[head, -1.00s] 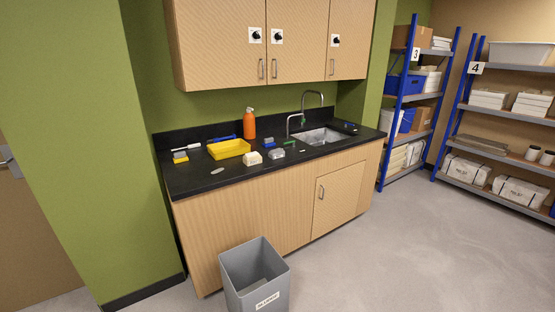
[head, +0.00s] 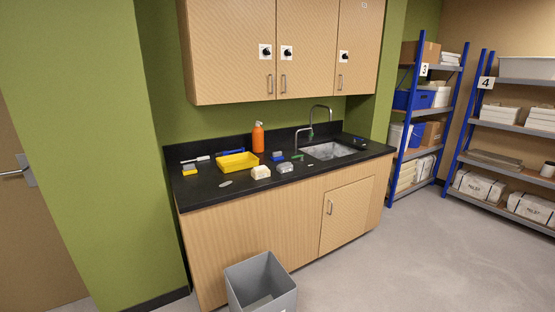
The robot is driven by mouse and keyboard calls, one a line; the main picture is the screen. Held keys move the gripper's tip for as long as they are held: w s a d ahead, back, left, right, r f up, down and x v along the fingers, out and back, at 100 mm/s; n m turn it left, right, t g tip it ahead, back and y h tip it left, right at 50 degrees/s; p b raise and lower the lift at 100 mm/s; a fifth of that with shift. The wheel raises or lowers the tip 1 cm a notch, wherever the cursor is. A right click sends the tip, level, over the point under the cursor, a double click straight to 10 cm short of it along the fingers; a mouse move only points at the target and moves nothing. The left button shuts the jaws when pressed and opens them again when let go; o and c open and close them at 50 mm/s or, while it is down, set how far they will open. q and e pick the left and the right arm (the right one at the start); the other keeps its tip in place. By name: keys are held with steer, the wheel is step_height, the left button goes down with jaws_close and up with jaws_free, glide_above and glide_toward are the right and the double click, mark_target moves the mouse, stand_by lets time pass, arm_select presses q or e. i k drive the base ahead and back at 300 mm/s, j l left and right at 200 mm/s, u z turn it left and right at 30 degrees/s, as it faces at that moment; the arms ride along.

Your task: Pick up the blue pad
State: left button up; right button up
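A small blue object (head: 277,156), probably the blue pad, lies on the black countertop (head: 215,190), right of the yellow tray (head: 237,166) and left of the sink. Its details are too small to make out. Neither of my grippers is in view.
An orange bottle (head: 258,138), a whitish block (head: 261,172), a clear or grey item (head: 285,168) and a green item (head: 297,157) stand near the tray. A sink (head: 330,151) is at right. A grey bin (head: 238,291) stands before the cabinet.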

mark_target(278, 155)
steer(key=i+l+u, duration=0.35)
steer(key=l, duration=0.3)
steer(key=i+l+u, duration=0.2)
steer(key=l, duration=0.15)
steer(key=i+l+u, duration=0.2)
steer(key=l, duration=0.2)
steer(key=l+u, duration=0.15)
steer(key=l, duration=0.2)
steer(key=i+l+u, duration=0.2)
steer(key=l, duration=0.25)
steer(key=k+j, duration=0.05)
steer(key=k, duration=0.05)
